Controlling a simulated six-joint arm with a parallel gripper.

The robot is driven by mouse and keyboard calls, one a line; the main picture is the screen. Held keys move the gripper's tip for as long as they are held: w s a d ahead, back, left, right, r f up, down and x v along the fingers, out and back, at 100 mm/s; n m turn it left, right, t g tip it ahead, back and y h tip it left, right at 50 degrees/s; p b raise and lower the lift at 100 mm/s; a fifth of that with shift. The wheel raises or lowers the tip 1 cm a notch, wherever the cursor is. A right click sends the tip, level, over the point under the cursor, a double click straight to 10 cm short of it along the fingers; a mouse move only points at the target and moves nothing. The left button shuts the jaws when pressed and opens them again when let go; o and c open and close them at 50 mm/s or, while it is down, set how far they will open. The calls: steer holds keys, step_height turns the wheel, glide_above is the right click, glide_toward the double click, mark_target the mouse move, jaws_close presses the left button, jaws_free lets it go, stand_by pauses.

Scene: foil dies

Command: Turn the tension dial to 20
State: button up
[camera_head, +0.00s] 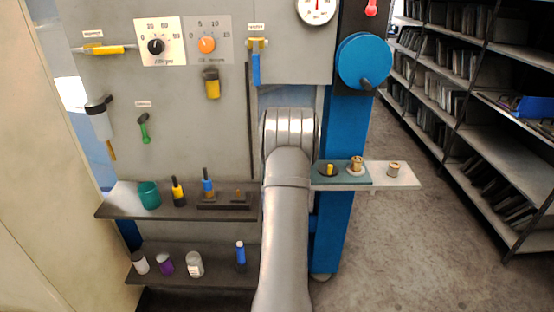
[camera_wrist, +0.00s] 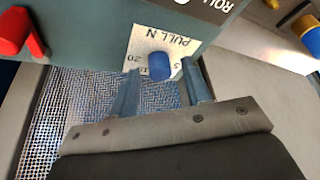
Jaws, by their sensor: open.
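In the wrist view, a blue knob (camera_wrist: 159,66) stands on a pale dial plate (camera_wrist: 182,38) that appears upside down. The plate reads "PULL N", with a 20 at its lower left; other marks are partly hidden. No pointer mark on the knob is clear. My gripper (camera_wrist: 164,70) is open, with one finger to each side of the knob. The knob lies near the fingertips; I cannot tell whether they touch it. In the head view my arm hides the gripper and this dial.
The wrist view shows a red part (camera_wrist: 18,32) left and a blue-yellow part (camera_wrist: 308,32) right. The head view shows a black-knobbed dial (camera_head: 155,46), an orange-knobbed dial (camera_head: 207,44), a blue crank wheel (camera_head: 364,60) and a shelf (camera_head: 122,207) with several small items.

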jaws_close()
steer(key=shift+m, duration=0.6)
stand_by(0.5)
steer(key=m+h, duration=0.1)
steer(key=m, duration=0.2)
steer(key=shift+a+m+t+h, duration=0.2)
steer(key=shift+m+t+h, duration=0.1)
steer(key=shift+t+h, duration=0.1)
steer(key=m+h, duration=0.2)
steer(key=m, duration=0.3)
steer(key=shift+a, duration=0.1)
steer(key=m, duration=0.2)
steer(key=m+g+h, duration=0.1)
steer(key=m, duration=0.1)
steer(key=shift+a+f+h, duration=0.1)
steer(key=shift+h, duration=0.2)
steer(key=shift+w+m+g+h, duration=0.1)
steer(key=shift+m+g+h, duration=0.2)
steer(key=shift+m, duration=0.95)
steer(key=shift+m+g+h, duration=0.2)
steer(key=shift+m+g, duration=0.2)
steer(key=shift+m, duration=0.85)
steer(key=shift+a, duration=0.1)
